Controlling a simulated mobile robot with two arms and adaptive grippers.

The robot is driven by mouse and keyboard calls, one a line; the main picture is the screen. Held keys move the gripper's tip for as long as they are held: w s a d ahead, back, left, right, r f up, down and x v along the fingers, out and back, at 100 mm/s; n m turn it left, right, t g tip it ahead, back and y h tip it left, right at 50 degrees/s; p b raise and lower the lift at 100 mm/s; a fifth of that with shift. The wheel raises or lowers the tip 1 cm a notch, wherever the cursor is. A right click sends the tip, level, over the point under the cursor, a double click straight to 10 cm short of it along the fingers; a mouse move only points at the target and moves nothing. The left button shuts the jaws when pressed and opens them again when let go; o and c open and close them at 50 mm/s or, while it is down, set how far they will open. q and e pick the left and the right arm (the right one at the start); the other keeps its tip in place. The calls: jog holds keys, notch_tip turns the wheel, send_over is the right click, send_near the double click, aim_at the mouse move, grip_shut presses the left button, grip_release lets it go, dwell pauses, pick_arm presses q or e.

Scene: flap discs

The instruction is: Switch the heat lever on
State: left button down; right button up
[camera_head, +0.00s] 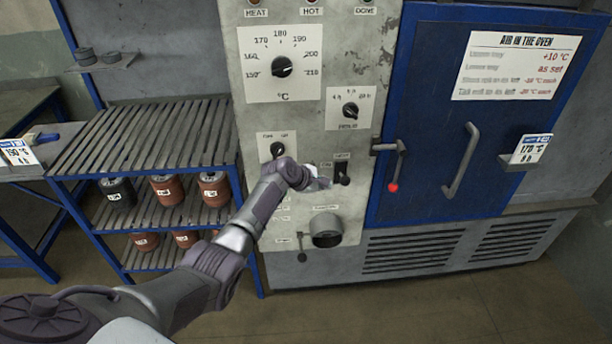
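A small black lever switch (342,169), which I take to be the heat lever, is on the grey control panel (355,235) in the head view. Its dark handle appears to point downward, and a small label sits just above it, too small to read surely. My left gripper (321,183) is just left of the lever, close to the panel face. Its fingers are small and partly hidden by its own wrist, so I cannot tell whether they are open or touch the lever. My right gripper is not in view.
A temperature dial (282,67) and smaller knobs (350,109) are above. A round port (327,230) is below. A slatted rack (140,140) with several brown and dark cylinders stands left.

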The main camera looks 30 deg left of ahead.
pick_arm(q)
jog(key=shift+w+r+v, duration=0.25)
jog(key=shift+w+v, duration=0.05)
jog(key=shift+v, duration=4.55)
jog(key=s+d+f+m+g+y, duration=0.1)
jog(key=s+d+f+m, duration=0.25)
jog(key=s, duration=0.35)
jog(key=s+d+f+m+g, duration=0.1)
jog(key=s+d+f+m, duration=0.1)
jog(key=s+f+m, duration=0.4)
jog(key=s+d+f+m+g+y, duration=0.15)
jog(key=s+m, duration=0.25)
jog(key=s, duration=0.4)
jog(key=s+d+r+m+g+y, duration=0.15)
jog(key=s+m, duration=0.35)
jog(key=s, duration=0.5)
jog(key=s+d+r+m, duration=0.2)
jog(key=s+m, duration=0.3)
jog(key=s, duration=0.5)
notch_tip(320, 180, down, 28)
jog(key=g+b, duration=0.2)
jog(key=b, duration=0.2)
jog(key=s+a+f+g+b, duration=0.1)
jog(key=s+a+f+b, duration=0.2)
jog(key=s+f, duration=1.5)
notch_tip(320, 180, down, 3)
jog(key=shift+m, duration=0.45)
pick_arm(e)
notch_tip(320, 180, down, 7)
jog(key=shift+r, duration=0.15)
